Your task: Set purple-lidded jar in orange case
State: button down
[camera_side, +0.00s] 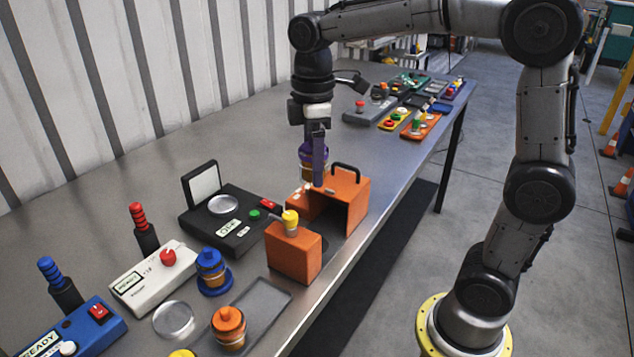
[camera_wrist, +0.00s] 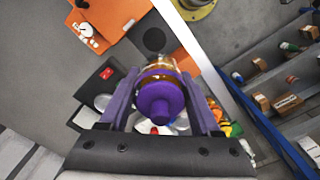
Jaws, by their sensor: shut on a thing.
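The purple-lidded jar (camera_side: 305,160) is held upright between the purple fingers of my gripper (camera_side: 315,176). In the wrist view the purple lid of the jar (camera_wrist: 160,100) fills the gap between the fingers of my gripper (camera_wrist: 161,86), with amber glass beyond it. The orange case (camera_side: 357,202) stands on the table near its front edge, with a black handle on top and an open front. In the side view the jar appears above or behind the case's left part; the exact gap is unclear. The case also shows in the wrist view (camera_wrist: 118,18).
An orange block with a yellow knob (camera_side: 295,254) stands in front of the case. A black device with a raised lid (camera_side: 225,210), a blue-lidded jar (camera_side: 211,268) and an orange-lidded jar (camera_side: 229,327) are to the left. Colourful boxes (camera_side: 420,126) lie farther back.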

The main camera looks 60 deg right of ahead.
jog(key=shift+w+d+f, duration=0.1)
jog(key=shift+w+d, duration=0.1)
jog(key=shift+d, duration=0.25)
jog(key=shift+w+d+f, duration=0.1)
jog(key=shift+w+d, duration=0.1)
jog(key=shift+d, duration=0.25)
jog(key=shift+s+a+f, duration=0.1)
jog(key=shift+a+f, duration=0.05)
jog(key=shift+f, duration=3.9)
jog(key=shift+a+f, duration=0.1)
jog(key=shift+f, duration=3.9)
jog(key=shift+f, duration=0.7)
grip_release()
notch_tip(320, 180, up, 8)
